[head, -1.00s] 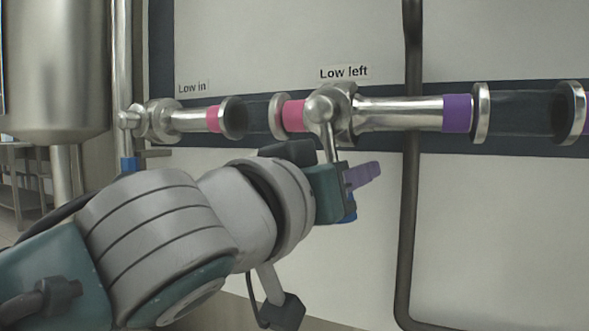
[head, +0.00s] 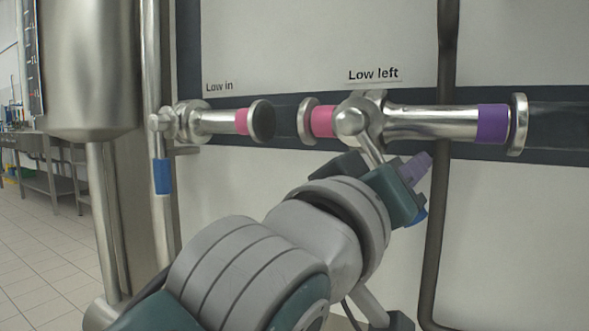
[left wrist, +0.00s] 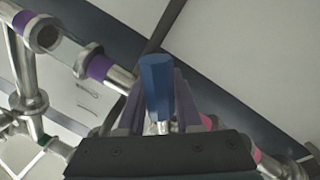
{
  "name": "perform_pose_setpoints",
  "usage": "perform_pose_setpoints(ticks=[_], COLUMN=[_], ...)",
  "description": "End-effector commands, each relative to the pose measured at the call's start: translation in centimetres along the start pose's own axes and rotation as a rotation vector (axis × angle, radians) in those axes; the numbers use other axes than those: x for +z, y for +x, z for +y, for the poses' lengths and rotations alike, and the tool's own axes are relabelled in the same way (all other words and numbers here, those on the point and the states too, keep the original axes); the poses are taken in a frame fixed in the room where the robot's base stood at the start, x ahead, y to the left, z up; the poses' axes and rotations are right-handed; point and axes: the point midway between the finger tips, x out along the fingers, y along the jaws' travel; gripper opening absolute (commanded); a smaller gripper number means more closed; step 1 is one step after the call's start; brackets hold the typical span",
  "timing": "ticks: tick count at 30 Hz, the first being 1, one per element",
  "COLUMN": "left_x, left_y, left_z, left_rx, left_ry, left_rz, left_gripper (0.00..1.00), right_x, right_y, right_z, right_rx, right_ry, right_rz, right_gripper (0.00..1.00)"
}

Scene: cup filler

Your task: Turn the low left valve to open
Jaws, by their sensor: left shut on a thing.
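The low left valve (head: 351,120) sits on the horizontal pipe under the "Low left" label (head: 373,75). Its metal lever (head: 372,152) slants down and to the right from the valve. My left gripper (head: 413,190) is shut on the lever's blue handle, whose end (head: 420,216) shows below the fingers. In the left wrist view the blue handle (left wrist: 158,85) stands between the purple fingers. The handle's middle is hidden by the gripper in the head view. My right gripper is not in view.
The "Low in" valve (head: 160,122) is to the left, its blue handle (head: 162,176) hanging straight down. A dark vertical pipe (head: 437,220) runs just right of my gripper. A steel tank (head: 85,70) stands at far left.

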Motion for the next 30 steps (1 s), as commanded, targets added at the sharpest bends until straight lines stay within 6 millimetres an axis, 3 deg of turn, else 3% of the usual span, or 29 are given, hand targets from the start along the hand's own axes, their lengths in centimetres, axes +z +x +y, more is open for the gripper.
perform_pose_setpoints(ticks=[5, 6, 13, 23, 30], left_x=[-0.1, -0.1, -0.1, -0.1, -0.2], left_y=[0.0, 0.0, 0.0, -0.4, -4.3], left_z=[0.1, 0.1, 0.1, 0.1, 0.1], left_rx=[0.003, 0.003, 0.002, 0.0, -0.002], left_ry=[0.0, 0.0, 0.001, 0.002, 0.001], left_rz=[0.002, 0.002, 0.001, 0.0, -0.002], left_gripper=[0.0, 0.37, 0.62, 0.63, 0.63], right_x=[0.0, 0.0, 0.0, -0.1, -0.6], right_y=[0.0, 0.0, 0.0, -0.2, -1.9], right_z=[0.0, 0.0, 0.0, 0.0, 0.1], right_rx=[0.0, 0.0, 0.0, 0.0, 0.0], right_ry=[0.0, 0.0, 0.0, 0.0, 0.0], right_rz=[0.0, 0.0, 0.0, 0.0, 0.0], right_gripper=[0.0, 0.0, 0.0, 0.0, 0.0])
